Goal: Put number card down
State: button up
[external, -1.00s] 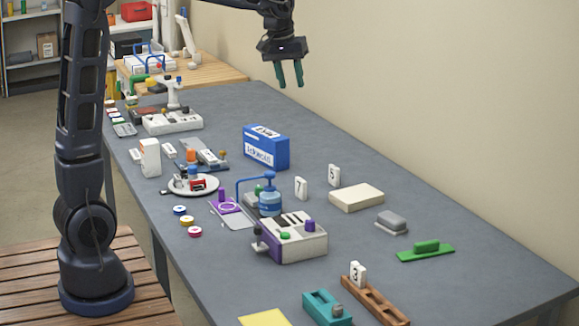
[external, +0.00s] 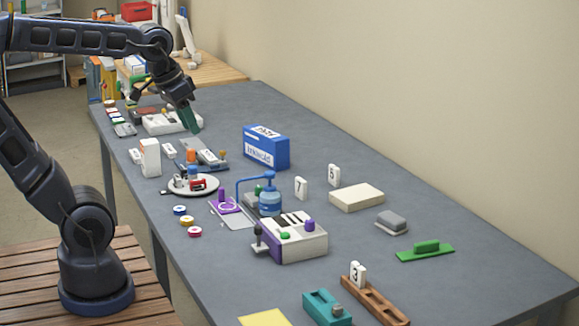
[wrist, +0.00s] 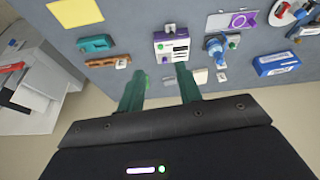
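Three white number cards show in the external view. Card 7 (external: 301,188) and card 5 (external: 334,175) stand upright on the grey table (external: 400,220). Card 3 (external: 357,274) stands at the far end of a brown wooden rack (external: 382,304) in front. My gripper (external: 192,120) is above the back left of the table, well apart from all three cards. In the wrist view, my gripper's green fingers (wrist: 160,72) are spread with nothing between them. The rack (wrist: 100,62) shows small there, with card 3 (wrist: 121,64) at its end.
A cream block (external: 356,197), grey block (external: 392,221) and green tool (external: 425,250) lie right. The far right edge is clear.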

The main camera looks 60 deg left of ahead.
jog(key=shift+m, duration=0.5)
jog(key=s, duration=0.1)
jog(key=s+f, duration=0.2)
jog(key=shift+s+d+f, duration=0.1)
jog(key=shift+s+d, duration=0.15)
jog(key=shift+d, duration=0.1)
